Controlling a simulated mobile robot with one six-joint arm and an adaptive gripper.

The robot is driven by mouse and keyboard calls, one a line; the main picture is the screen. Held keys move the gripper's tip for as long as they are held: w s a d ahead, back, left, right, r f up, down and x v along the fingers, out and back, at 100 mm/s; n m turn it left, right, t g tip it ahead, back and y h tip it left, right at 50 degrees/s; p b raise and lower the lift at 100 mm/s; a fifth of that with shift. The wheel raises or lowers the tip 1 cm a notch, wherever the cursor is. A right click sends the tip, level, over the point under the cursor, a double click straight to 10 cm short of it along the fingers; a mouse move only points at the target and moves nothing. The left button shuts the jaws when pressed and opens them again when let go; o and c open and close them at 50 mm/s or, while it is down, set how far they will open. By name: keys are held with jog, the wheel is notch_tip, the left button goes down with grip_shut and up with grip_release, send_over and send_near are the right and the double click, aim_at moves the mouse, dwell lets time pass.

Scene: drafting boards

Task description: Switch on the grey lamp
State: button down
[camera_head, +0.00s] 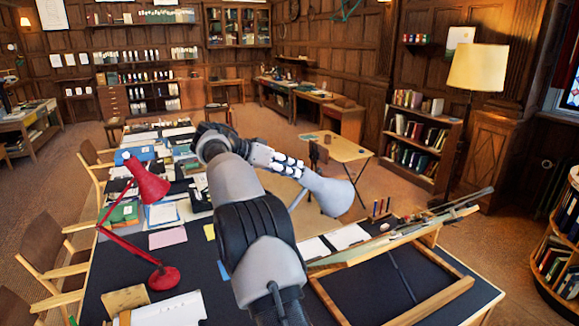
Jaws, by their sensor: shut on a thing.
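The grey lamp (332,194) shows as a pale grey conical shade near the middle of the view, its wide end toward the lower right. A thin grey strut runs down and left from it behind my arm. The lamp's base is hidden. My gripper (297,168) reaches in from the upper left and is shut on the narrow end of the shade. My arm and the fingers cover this part, so a switch cannot be made out. No glow shows from the shade.
A red desk lamp (164,277) stands left of my arm on the dark desk (213,287) among papers. A wooden drawing frame (440,292) lies at right. Chairs (40,255) line the left side.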

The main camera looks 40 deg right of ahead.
jog(key=shift+m, duration=0.8)
jog(key=c, duration=1.4)
grip_release()
jog(key=shift+c, duration=0.2)
jog(key=v, duration=0.7)
jog(key=shift+a, duration=0.25)
jog(key=shift+w, duration=0.1)
jog(key=shift+r, duration=0.1)
